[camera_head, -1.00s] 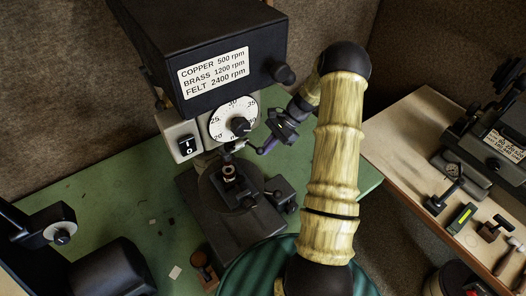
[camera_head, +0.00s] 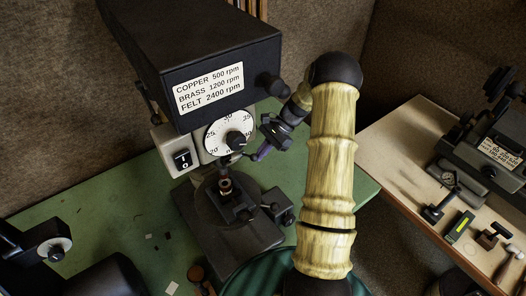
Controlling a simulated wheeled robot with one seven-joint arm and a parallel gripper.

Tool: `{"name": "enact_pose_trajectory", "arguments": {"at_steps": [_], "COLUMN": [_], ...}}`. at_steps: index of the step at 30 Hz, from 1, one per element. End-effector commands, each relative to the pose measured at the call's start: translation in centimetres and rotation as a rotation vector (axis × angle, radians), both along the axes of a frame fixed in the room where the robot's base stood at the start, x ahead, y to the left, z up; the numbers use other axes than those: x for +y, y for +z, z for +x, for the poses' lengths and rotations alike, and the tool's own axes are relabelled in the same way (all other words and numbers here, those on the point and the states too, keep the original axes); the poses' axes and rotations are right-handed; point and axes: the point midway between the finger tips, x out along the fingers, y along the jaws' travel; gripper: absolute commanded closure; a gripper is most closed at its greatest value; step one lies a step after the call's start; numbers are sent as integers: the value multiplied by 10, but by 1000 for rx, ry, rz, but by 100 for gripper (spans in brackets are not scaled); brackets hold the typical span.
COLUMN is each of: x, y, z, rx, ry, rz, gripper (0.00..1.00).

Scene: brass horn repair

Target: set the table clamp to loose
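The black drill press (camera_head: 195,62) stands on the green bench with a speed label and a white dial (camera_head: 229,133).
My yellowish arm crosses the middle right. A white on/off switch box (camera_head: 172,152) is left of the dial. Another dark machine (camera_head: 52,248) stands at lower left. The right bench (camera_head: 400,133) holds a black machine and several small tools. The green bench (camera_head: 95,205) is fairly clear at left.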

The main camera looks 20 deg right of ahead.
Motion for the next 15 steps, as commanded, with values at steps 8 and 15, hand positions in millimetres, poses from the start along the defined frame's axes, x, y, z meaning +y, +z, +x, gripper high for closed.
{"name": "enact_pose_trajectory", "arguments": {"at_steps": [8, 15], "x": [-10, -39], "y": [-24, -18], "z": [-3, 6], "rx": [1, -6], "ry": [2, 2], "rz": [3, -3], "gripper": [100, 100]}}
